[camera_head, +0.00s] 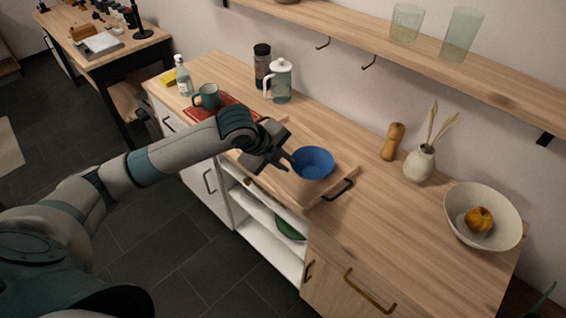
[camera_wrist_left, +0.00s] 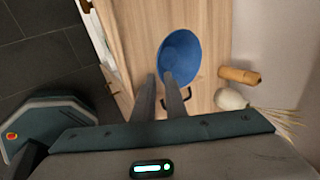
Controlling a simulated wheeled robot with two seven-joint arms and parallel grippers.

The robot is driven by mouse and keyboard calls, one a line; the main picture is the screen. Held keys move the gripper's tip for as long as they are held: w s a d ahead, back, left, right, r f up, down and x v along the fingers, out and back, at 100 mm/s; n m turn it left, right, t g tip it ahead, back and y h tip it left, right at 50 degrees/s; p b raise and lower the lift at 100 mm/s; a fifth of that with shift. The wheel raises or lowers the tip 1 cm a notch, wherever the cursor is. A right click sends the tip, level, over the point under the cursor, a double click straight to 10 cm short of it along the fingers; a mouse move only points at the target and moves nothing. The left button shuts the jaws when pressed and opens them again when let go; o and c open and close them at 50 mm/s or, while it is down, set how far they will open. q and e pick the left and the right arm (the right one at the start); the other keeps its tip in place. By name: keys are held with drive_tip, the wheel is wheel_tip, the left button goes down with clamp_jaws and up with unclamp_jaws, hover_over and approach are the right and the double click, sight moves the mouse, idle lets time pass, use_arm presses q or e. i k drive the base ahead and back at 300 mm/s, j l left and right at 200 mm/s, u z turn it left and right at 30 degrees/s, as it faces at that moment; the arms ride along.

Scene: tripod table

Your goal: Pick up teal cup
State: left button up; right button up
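The teal cup (camera_head: 207,96) stands upright on a red board (camera_head: 238,107) toward the back left of the wooden counter, its handle on the left. It does not show in the left wrist view. My left gripper (camera_head: 288,162) is well to the right of the cup, at the left rim of a blue bowl (camera_head: 314,163). My right gripper is not in view.
The bowl is on a wooden tray with a black handle (camera_head: 343,190). A glass press (camera_head: 279,80), dark jar (camera_head: 262,66) and bottle (camera_head: 184,78) stand around the cup. A wooden mill (camera_head: 393,142), vase (camera_head: 419,164) and fruit bowl (camera_head: 483,215) are right. A shelf (camera_head: 420,42) overhangs.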

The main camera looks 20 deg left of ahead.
sight(206, 99)
drive_tip(key=u, duration=1.3)
